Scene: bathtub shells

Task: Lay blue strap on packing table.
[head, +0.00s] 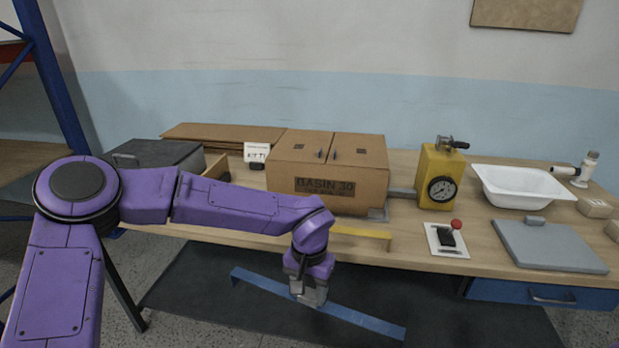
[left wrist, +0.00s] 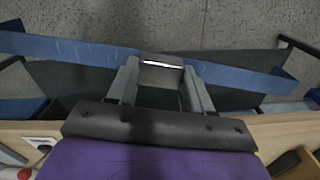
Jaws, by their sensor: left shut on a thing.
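The blue strap (head: 365,319) is a long, flat bar with bent ends. My left gripper (head: 312,295) is shut on it near its middle and holds it in front of the packing table (head: 480,258), over the dark floor mat. The strap slants down to the right in the head view. In the left wrist view the strap (left wrist: 70,48) crosses behind the fingers of my left gripper (left wrist: 160,78), which hide its middle. The wooden table also shows in that view (left wrist: 285,138). My right gripper is not in view.
On the table stand a closed carton (head: 350,200) marked BASIN 30, a yellow gauge unit (head: 433,165), a white basin (head: 522,186), a grey plate (head: 548,246) and a red-knobbed switch (head: 450,240). A yellow bar (head: 362,232) lies at the front edge before the carton.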

